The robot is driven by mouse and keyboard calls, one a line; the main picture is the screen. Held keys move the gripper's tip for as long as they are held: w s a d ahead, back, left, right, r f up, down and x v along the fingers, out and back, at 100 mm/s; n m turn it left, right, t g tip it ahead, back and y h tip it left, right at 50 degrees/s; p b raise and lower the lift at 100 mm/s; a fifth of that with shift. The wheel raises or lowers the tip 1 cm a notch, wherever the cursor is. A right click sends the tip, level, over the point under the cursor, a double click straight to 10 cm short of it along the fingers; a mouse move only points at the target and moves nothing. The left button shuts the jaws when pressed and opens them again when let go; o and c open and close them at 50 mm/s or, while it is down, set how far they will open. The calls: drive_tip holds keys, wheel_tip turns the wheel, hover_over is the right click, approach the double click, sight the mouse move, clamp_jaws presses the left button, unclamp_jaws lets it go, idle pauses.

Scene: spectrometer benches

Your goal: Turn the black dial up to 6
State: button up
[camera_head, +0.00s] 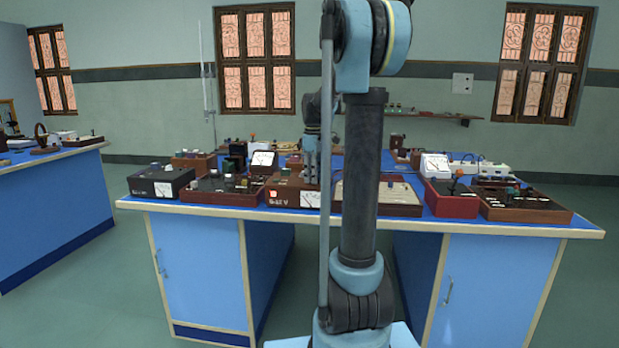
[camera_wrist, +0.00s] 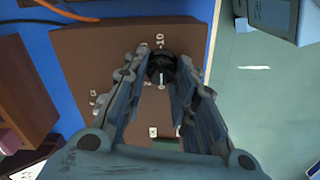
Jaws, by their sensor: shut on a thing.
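The black dial (camera_wrist: 161,70) sits on the brown top of a power-supply box (camera_wrist: 90,50) in the wrist view. White figures are printed around it, one at its far side looking like 10. The dial's setting cannot be read clearly. My gripper (camera_wrist: 163,62) comes down from above with its two fingers on either side of the dial, shut on it. In the head view the same box (camera_head: 290,206) stands on the bench with a red switch and a white meter on its front. My gripper (camera_head: 311,168) is over its top; the dial is hidden there.
Other instruments crowd the blue bench (camera_head: 140,203): a black meter box (camera_head: 155,184) and a wooden tray of parts (camera_head: 222,197) to the left, a red box (camera_head: 450,205) to the right. An orange cable (camera_wrist: 70,12) runs near the box in the wrist view.

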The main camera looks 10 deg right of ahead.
drive_tip(key=shift+o, duration=0.3)
drive_tip(key=shift+w+d+m, duration=0.15)
drive_tip(key=shift+d+m, duration=0.2)
drive_tip(key=shift+m, duration=0.25)
idle(0.9)
drive_tip(key=o, duration=1)
drive_tip(key=shift+a, duration=0.1)
drive_tip(key=shift+r, duration=0.3)
wheel_tip(320, 180, up, 11)
drive_tip(key=shift+r, duration=0.15)
